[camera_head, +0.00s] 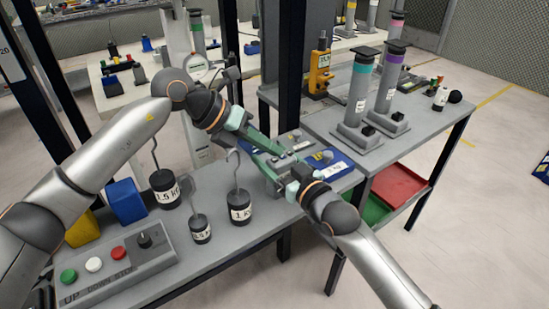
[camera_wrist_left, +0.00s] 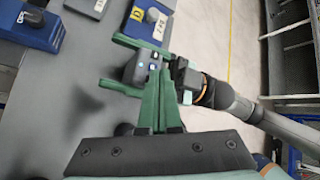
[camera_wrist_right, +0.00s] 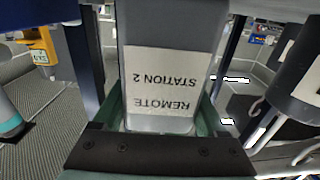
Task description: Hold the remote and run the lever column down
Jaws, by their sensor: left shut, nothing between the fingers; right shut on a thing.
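The remote (camera_wrist_right: 170,35) is a grey box labelled "REMOTE STATION 2" in the right wrist view. My right gripper (camera_wrist_right: 163,112) is shut on it, with one green finger on each side. In the left wrist view the remote (camera_wrist_left: 140,68) shows small buttons on a dark face. My left gripper (camera_wrist_left: 156,75) is shut and empty, its fingertips close beside the remote; I cannot tell whether they touch. In the head view, my left gripper (camera_head: 270,146) is above the bench near my right gripper (camera_head: 278,172), and the arms partly hide the remote. I cannot tell which upright is the lever column.
Hooked weights (camera_head: 240,208) stand on the bench, left of the grippers. A button panel (camera_head: 115,265) marked UP, DOWN, STOP lies front left.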

